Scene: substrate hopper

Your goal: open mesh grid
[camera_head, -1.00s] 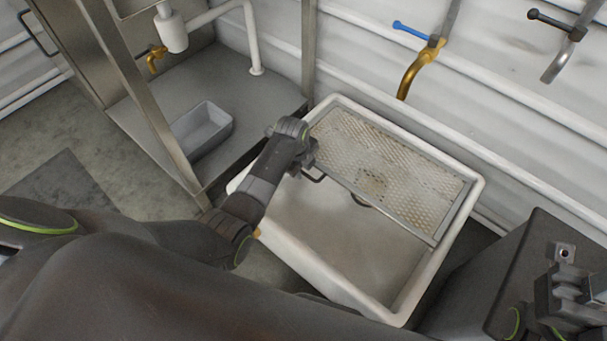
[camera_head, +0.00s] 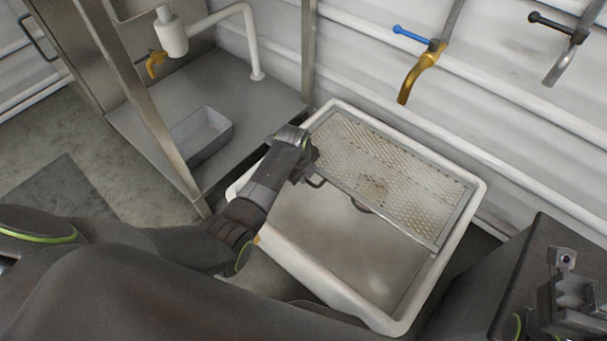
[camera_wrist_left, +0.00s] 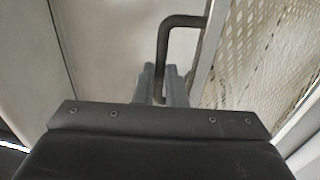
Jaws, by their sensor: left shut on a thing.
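The mesh grid (camera_head: 385,170) is a tan perforated panel in a grey metal frame, over the back part of the white sink-like hopper (camera_head: 330,292). A dark bent handle (camera_head: 316,183) projects from its front edge near the left end. My left gripper (camera_head: 308,160) is at this handle. In the left wrist view, the fingers (camera_wrist_left: 161,86) are shut around the handle bar (camera_wrist_left: 183,21), with the mesh (camera_wrist_left: 262,55) at the right. My right gripper (camera_head: 572,305) is at the lower right, partly cut off, away from the grid; its jaw opening is unclear.
A brass tap with a blue lever (camera_head: 417,75) and a grey tap (camera_head: 565,60) hang on the back wall. A metal bench with a grey tray (camera_head: 205,135) stands left. The hopper's front part is uncovered.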

